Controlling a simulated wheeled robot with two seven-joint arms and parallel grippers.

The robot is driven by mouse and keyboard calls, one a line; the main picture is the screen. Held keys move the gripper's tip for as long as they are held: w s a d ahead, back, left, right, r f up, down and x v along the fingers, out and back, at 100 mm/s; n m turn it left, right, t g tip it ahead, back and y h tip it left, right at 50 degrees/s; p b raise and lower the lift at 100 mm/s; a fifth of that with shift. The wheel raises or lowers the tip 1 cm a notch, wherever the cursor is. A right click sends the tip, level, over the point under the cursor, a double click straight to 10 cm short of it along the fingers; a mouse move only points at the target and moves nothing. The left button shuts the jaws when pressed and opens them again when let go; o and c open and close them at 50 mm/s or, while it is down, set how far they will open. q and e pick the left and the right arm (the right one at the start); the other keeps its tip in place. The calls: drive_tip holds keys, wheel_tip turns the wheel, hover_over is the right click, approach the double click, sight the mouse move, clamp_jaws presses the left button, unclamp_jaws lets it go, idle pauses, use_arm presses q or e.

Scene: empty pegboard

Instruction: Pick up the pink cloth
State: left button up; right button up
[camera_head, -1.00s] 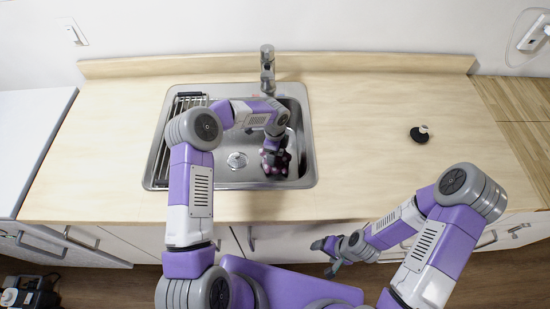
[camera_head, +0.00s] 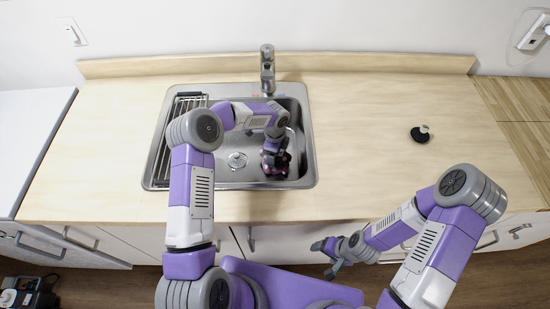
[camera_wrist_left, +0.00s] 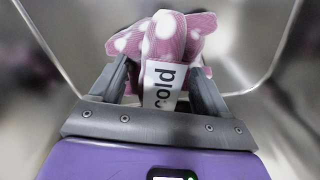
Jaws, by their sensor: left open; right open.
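The pink cloth (camera_head: 284,163) lies bunched in the right basin of the sink, mostly hidden by my left gripper (camera_head: 273,152) in the head view. In the left wrist view the cloth (camera_wrist_left: 165,35) is pink with white dots, and a white tag with dark lettering, partly "old", shows on it. My left gripper (camera_wrist_left: 157,72) is open, with its two fingers on either side of part of the cloth. Whether the fingers touch it I cannot tell. My right gripper (camera_head: 323,257) is open and empty, low in front of the counter.
The steel sink (camera_head: 310,150) has raised walls around the left gripper. A dark drying rack (camera_head: 162,150) covers its left side, and a faucet (camera_head: 267,72) stands behind.

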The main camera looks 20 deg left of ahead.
use_arm(q)
drive_tip(key=c, duration=1.2)
drive_tip(key=shift+o, duration=0.2)
drive_tip(key=shift+r, duration=0.1)
